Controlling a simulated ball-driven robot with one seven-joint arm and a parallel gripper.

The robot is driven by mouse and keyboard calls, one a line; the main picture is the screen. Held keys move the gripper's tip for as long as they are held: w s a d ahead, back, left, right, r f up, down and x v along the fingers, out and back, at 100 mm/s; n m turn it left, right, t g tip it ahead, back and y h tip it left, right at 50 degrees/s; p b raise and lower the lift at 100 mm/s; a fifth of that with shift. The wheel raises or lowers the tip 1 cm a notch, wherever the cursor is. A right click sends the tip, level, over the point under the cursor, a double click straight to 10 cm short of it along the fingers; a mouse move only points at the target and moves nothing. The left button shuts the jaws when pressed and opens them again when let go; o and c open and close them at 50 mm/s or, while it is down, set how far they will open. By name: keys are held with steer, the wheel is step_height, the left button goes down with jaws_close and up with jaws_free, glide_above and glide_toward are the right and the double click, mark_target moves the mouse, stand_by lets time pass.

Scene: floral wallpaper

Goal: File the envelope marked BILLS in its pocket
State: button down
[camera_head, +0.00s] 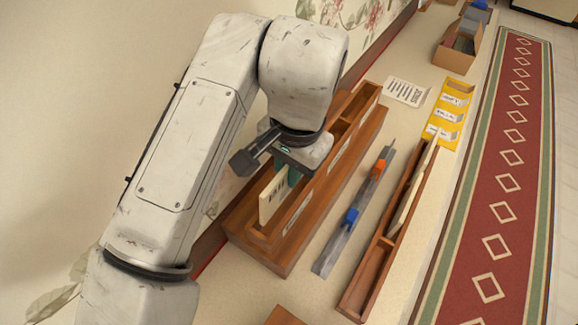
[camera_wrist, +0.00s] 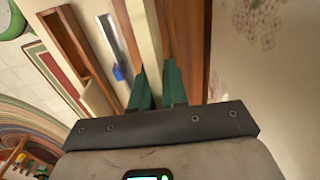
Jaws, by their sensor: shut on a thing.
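A cream envelope (camera_head: 273,196) with dark lettering, too small to read for certain, stands upright at the near end of the wooden pocket rack (camera_head: 262,257). My gripper (camera_head: 293,178) is above the rack and shut on the envelope, which stands partly inside the near pocket. In the wrist view the green fingers of my gripper (camera_wrist: 157,92) close on the pale envelope (camera_wrist: 145,35). Its lower edge and the pocket floor are hidden. Labels show on the rack's front, but I cannot read them.
A metal rail (camera_head: 335,236) with blue and orange clips lies right of the rack. Beyond it is a narrow wooden tray (camera_head: 371,272) holding a pale board. A printed sheet (camera_head: 406,91), a yellow holder (camera_head: 449,112) and a cardboard box (camera_head: 453,59) stand farther back. The wall is close on the left.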

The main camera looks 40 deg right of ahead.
steer(key=shift+f, duration=0.15)
steer(key=shift+f+b, duration=1.9)
steer(key=shift+f, duration=0.6)
steer(key=c, duration=1.1)
jaws_free()
steer(key=r, duration=0.7)
steer(key=s+r, duration=0.1)
steer(key=r, duration=0.2)
steer(key=shift+d+r+p, duration=0.15)
steer(key=shift+r+p, duration=0.2)
